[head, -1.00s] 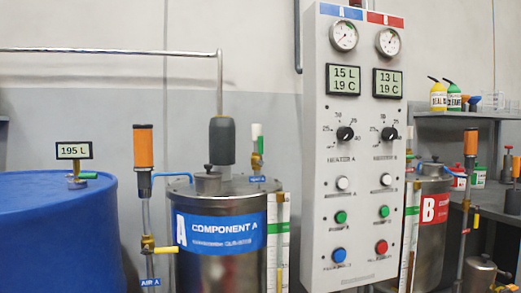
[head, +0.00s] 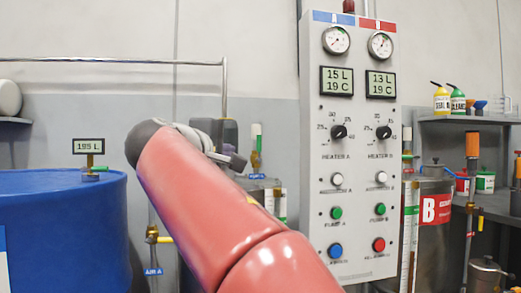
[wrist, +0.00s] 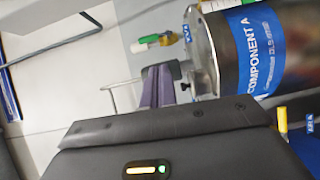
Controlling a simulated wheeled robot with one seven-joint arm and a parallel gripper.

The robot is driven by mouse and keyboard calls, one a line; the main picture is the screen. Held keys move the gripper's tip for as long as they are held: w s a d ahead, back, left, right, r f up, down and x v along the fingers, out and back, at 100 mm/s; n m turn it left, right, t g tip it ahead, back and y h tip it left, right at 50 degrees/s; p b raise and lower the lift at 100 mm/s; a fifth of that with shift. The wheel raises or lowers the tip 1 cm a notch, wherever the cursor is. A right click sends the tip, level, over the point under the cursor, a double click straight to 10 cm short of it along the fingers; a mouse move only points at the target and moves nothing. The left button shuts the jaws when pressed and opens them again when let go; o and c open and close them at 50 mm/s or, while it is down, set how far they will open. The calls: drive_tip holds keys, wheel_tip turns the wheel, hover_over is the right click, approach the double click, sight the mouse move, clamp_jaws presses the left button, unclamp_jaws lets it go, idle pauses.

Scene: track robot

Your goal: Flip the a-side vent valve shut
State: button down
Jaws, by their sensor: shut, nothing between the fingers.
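The A-side vent valve (head: 256,145) is a small brass fitting on the lid of the component A tank, with a green-and-white upper part that stands upright in the head view. In the wrist view the valve (wrist: 152,41) lies sideways, beyond and to the left of my fingers, by a small blue tag. My arm hides most of the A tank in the head view.
The control panel (head: 350,160) stands right of the valve. A blue drum (head: 60,235) stands at left. A pipe (head: 110,62) runs along the wall.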

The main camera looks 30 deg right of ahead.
sight(259, 144)
drive_tip(key=shift+d+r+h, duration=0.1)
drive_tip(key=shift+r+h, duration=0.2)
drive_tip(key=shift+r, duration=0.45)
drive_tip(key=p+x, duration=0.3)
drive_tip(key=x, duration=1.1)
drive_tip(key=shift+s+r, duration=0.1)
drive_tip(key=shift+s, duration=0.05)
drive_tip(key=shift+d+m, duration=0.1)
drive_tip(key=shift+m, duration=0.2)
